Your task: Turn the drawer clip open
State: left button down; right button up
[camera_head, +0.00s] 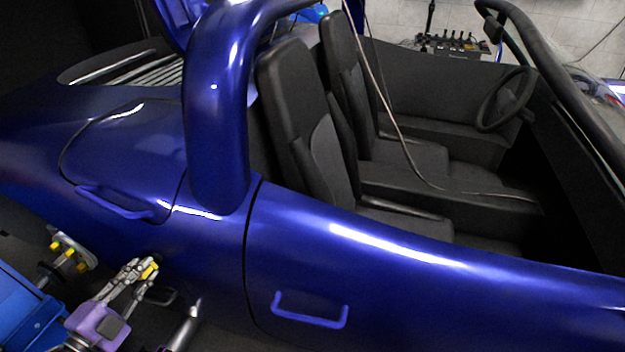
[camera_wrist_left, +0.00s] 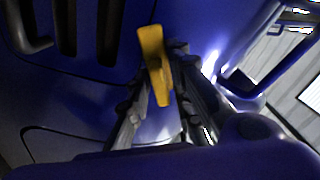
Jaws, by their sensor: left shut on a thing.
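My left gripper (camera_head: 146,271) comes in from the lower left, beside the blue car's side. It is shut on a small yellow clip (camera_head: 151,270), which shows between its fingertips. In the left wrist view the yellow clip (camera_wrist_left: 153,62) stands up between the two dark, ribbed fingers of the left gripper (camera_wrist_left: 165,85), tilted slightly. Most of the clip sticks out beyond the fingers; what it is mounted on is hard to make out. A drawer cannot be clearly told in either view. My right gripper does not show.
The blue open car (camera_head: 400,245) fills most of the head view, with a door handle (camera_head: 310,318) and a rear handle (camera_head: 112,205) sticking out. A metal hub part with yellow pieces (camera_head: 70,252) stands left of my gripper, near a blue box (camera_head: 22,312).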

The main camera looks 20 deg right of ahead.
pick_arm(q)
jog(key=m, duration=0.3)
jog(key=shift+b, duration=0.3)
jog(key=shift+a+r+m, duration=0.1)
jog(key=shift+m, duration=1.3)
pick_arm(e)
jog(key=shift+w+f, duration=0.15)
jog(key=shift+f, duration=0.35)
pick_arm(q)
jog(key=c, duration=1.8)
grip_release()
jog(key=v, duration=1.2)
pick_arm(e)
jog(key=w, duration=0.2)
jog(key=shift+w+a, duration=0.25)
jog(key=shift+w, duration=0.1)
